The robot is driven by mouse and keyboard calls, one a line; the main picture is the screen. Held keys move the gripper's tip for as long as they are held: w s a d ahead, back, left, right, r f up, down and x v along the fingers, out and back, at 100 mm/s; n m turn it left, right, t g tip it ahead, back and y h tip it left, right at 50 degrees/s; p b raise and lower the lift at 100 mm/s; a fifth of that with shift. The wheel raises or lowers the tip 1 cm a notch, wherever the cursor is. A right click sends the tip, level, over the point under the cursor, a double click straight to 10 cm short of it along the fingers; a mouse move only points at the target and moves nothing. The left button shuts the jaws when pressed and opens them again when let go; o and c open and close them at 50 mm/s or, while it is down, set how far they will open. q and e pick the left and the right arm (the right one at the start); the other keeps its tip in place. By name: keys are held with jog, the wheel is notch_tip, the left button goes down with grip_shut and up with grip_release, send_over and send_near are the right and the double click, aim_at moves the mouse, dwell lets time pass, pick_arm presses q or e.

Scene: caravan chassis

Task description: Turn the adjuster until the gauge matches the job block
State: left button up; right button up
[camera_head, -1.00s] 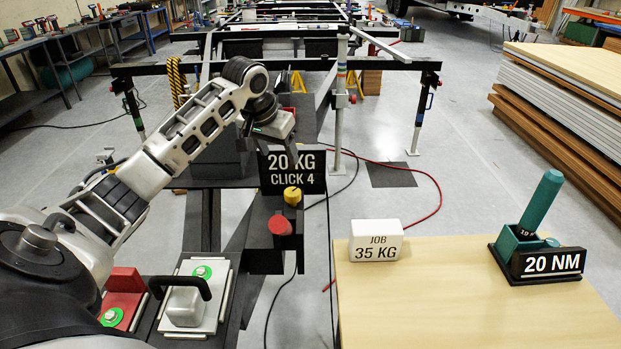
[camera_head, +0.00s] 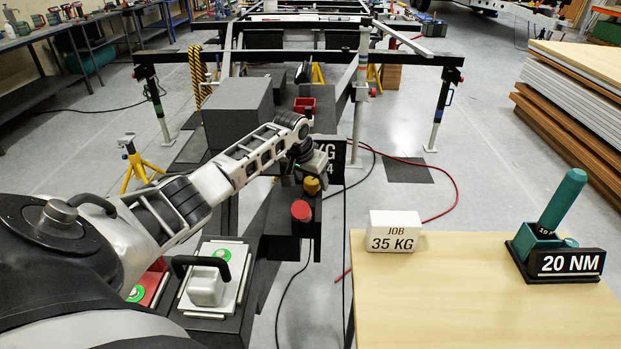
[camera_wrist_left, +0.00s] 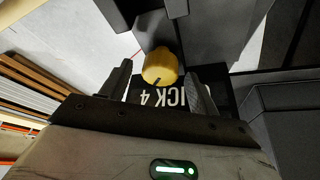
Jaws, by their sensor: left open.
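The job block (camera_head: 394,232), white and reading "JOB 35 KG", stands on the wooden tabletop. In the left wrist view, the sign (camera_wrist_left: 150,97) shows part of "CLICK 4", upside down. The yellow adjuster knob (camera_head: 312,186) sits in front of the sign. My left gripper (camera_head: 310,172) is open close to the knob. In the wrist view the knob (camera_wrist_left: 160,66) lies between and just beyond the fingertips, with no clear contact.
A red cylinder (camera_head: 300,211) stands just nearer than the knob. A dark grey box (camera_head: 238,112) is left of the gripper. A green-handled tool with a "20 NM" sign (camera_head: 570,263) stands on the tabletop (camera_head: 450,300). A handled plate (camera_head: 213,280) lies below my arm.

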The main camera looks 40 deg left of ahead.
pick_arm(q)
jog(key=c, duration=1)
